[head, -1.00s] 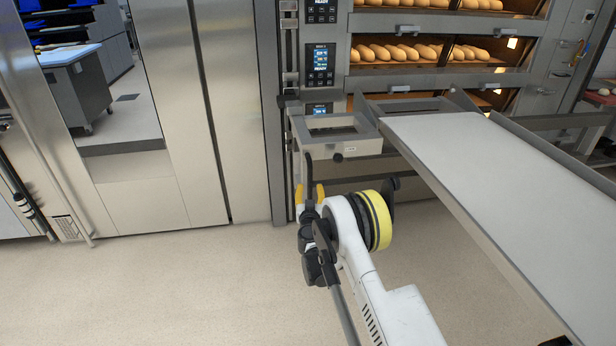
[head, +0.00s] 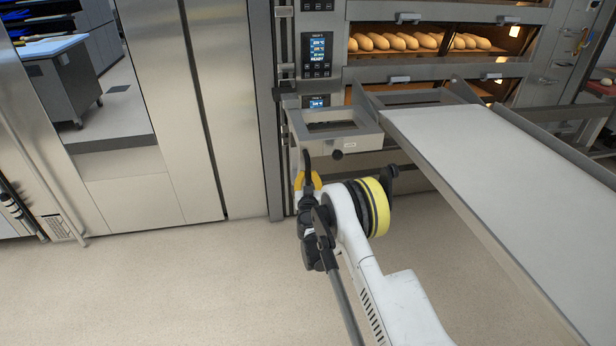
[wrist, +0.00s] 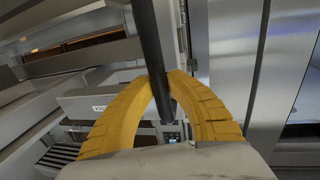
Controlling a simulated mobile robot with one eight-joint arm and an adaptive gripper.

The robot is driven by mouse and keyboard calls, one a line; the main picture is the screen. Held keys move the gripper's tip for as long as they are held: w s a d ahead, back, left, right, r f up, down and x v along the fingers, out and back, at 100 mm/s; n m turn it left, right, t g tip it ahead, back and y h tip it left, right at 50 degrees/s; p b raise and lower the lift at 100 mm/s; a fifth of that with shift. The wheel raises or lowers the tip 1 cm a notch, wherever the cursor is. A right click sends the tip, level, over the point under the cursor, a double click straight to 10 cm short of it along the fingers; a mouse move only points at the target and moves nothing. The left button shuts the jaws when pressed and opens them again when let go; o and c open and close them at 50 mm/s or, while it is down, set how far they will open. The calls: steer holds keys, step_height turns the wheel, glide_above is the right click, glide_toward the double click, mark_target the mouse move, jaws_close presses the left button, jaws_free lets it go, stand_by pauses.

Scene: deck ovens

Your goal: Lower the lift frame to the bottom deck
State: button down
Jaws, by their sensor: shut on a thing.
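The lift frame (head: 349,144) is a grey metal frame with a rectangular opening, in front of the oven's left side in the head view. The grey-white loading belt (head: 480,150) stretches from beside it toward the lower right. A dark rod (head: 307,160) hangs below the frame's left front corner. My gripper (head: 308,181) is below the frame at this rod. In the wrist view my gripper's yellow fingers (wrist: 165,85) close in an arch around a black rod (wrist: 150,50). The fingertips are partly hidden behind it.
The deck oven (head: 430,72) stands behind, with lit decks of bread loaves (head: 395,41) and a control display (head: 317,48). Tall steel doors (head: 200,120) are to the left. The floor (head: 150,280) at lower left is clear.

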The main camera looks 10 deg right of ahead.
steer(key=f, duration=0.4)
steer(key=shift+w+f, duration=0.2)
steer(key=shift+f, duration=0.05)
steer(key=c, duration=1.3)
jaws_free()
steer(key=shift+s+r, duration=0.2)
steer(key=s+a, duration=0.1)
steer(key=s, duration=0.6)
steer(key=shift+s+a, duration=0.15)
steer(key=shift+a, duration=0.1)
jaws_close()
